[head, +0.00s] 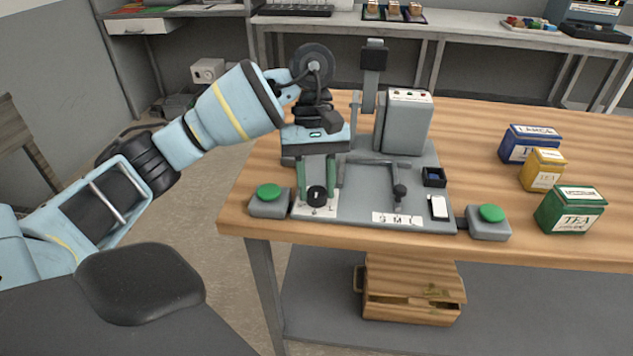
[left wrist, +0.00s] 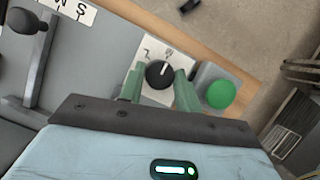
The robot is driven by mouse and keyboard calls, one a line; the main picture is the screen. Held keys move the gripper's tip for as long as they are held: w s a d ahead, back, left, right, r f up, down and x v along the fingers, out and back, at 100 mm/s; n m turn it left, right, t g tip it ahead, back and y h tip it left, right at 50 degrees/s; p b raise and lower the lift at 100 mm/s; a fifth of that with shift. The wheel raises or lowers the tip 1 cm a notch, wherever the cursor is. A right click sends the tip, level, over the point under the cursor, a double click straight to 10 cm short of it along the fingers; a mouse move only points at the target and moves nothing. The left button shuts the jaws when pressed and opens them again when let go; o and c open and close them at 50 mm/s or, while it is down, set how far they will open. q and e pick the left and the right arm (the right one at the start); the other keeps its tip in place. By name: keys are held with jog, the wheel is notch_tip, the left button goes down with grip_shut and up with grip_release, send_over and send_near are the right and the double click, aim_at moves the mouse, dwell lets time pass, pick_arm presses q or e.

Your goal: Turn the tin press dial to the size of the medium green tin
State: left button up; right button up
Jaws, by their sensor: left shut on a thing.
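The tin press (head: 403,122) stands on the wooden table. Its black dial (head: 317,196) sits on a white plate at the press's front left. My left gripper (head: 317,188) points down with its green fingers on either side of the dial, shut on it. In the left wrist view the dial (left wrist: 159,75) shows between the fingers, its white pointer towards the plate's printed letters. The pointer seems to be near the middle letter, but the letters are too small to read surely. The green tin (head: 570,210) stands on the table at the right. My right gripper is not in view.
A green button (head: 269,192) is just left of the dial, and another (head: 491,213) is right of the press. A lever with a black knob (head: 399,191) stands by an S M L label. Yellow (head: 543,170) and blue (head: 530,143) tins stand behind the green one.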

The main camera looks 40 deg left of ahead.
pick_arm(q)
jog(key=o, duration=1)
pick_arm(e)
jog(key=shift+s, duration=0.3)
pick_arm(q)
jog(key=p+v, duration=0.1)
jog(key=v, duration=0.7)
jog(key=shift+p, duration=0.4)
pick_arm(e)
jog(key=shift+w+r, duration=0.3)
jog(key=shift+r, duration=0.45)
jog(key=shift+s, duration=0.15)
pick_arm(q)
jog(key=shift+d, duration=0.1)
